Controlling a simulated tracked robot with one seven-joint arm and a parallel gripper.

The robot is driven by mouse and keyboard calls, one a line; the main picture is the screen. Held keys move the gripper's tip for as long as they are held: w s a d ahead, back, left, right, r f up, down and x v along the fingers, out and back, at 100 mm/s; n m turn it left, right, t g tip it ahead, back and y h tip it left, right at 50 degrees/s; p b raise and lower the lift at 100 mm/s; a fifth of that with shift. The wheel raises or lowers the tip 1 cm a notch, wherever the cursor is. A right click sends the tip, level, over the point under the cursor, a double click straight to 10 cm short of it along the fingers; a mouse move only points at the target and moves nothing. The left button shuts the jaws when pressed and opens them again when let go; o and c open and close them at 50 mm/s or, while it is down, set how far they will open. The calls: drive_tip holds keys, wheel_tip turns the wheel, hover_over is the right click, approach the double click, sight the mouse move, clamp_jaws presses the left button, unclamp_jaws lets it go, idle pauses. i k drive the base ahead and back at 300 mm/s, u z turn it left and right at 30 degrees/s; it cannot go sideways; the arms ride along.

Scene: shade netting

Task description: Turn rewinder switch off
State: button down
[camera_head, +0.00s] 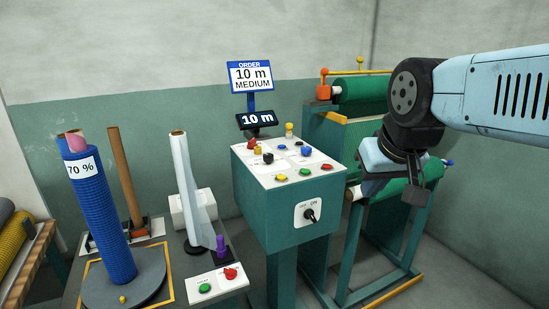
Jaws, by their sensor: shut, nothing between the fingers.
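The switch (309,214) is a black rotary knob on a white plate on the front face of a teal control box (275,222). Small lettering sits above the knob, with what looks like "ON" at its right. The knob looks tilted, but it is too small to read its setting surely. My gripper (414,194) hangs from the blue arm at the right, pointing down, with its dark fingers shut and empty. It is to the right of the box and a little higher in the picture than the knob, apart from it. The knob is unobstructed.
Coloured buttons (282,178) cover the box's sloped top. Signs (250,77) reading "10 m" stand behind it. A green roller frame (358,96) stands behind my arm. At left are a blue net roll (100,215) marked 70 %, a white wrapped roll (183,170) and red and green buttons (230,273).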

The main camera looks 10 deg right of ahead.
sight(252, 143)
drive_tip(key=z, duration=0.35)
drive_tip(key=i, duration=1)
drive_tip(key=u, duration=0.4)
